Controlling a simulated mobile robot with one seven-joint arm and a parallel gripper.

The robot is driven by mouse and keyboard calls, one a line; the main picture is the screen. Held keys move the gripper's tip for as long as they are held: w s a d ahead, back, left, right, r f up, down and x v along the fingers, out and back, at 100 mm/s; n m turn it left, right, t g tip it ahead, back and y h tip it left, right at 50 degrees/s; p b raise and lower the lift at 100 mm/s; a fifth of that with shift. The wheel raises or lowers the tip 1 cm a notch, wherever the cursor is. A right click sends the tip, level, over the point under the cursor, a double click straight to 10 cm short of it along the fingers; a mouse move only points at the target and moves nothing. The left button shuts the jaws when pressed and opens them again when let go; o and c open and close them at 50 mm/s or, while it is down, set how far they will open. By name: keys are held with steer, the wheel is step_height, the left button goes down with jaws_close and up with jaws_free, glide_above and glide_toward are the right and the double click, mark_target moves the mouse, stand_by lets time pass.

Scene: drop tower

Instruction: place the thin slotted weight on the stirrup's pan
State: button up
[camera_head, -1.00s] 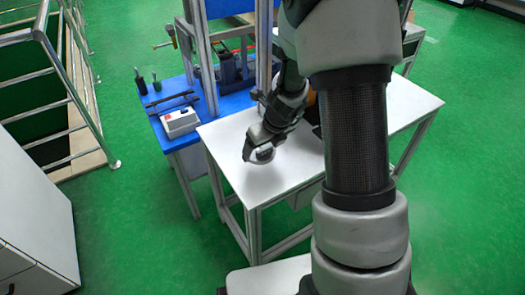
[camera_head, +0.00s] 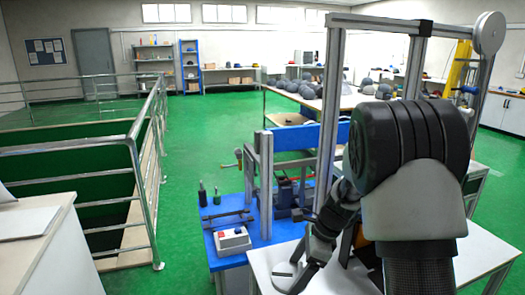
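My gripper (camera_head: 296,274) is low over the near left corner of the white table (camera_head: 266,257), with its fingers pointing left and apart. A thin dark edge (camera_head: 282,274) shows beside the fingertips. It may belong to the thin slotted weight, but it is too small to tell, and I cannot tell whether the fingers grip it. I cannot make out the stirrup or its pan; my arm covers much of the table.
A tall metal frame (camera_head: 328,120) with a pulley wheel (camera_head: 490,33) rises behind my arm. A blue table (camera_head: 225,217) at the left holds a control box (camera_head: 233,240) and dark tools. Railings (camera_head: 142,190) stand further left. Green floor between is clear.

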mark_target(300, 268)
steer(key=r+n+g, duration=0.1)
steer(key=n, duration=0.2)
steer(key=s+r+n+g, duration=0.1)
steer(key=n, duration=0.2)
steer(key=s+r+n+g+h, duration=0.1)
steer(key=n, duration=0.3)
steer(key=shift+s+d+r+g, duration=0.1)
steer(key=shift+d+r+g, duration=0.15)
steer(key=shift+g, duration=0.05)
steer(key=s+d+r+n+h+p, duration=0.1)
steer(key=s+d+r+n+p, duration=0.1)
steer(key=r+n+p, duration=0.2)
steer(key=s+d+r+n+g+h+p, duration=0.1)
steer(key=r+n+p, duration=0.4)
steer(key=p, duration=0.8)
step_height(300, 268, up, 4)
steer(key=shift+s+d+f+n+h, duration=0.15)
steer(key=shift+s+d+n+h, duration=0.15)
steer(key=shift+s+d+h, duration=0.5)
steer(key=shift+s, duration=0.2)
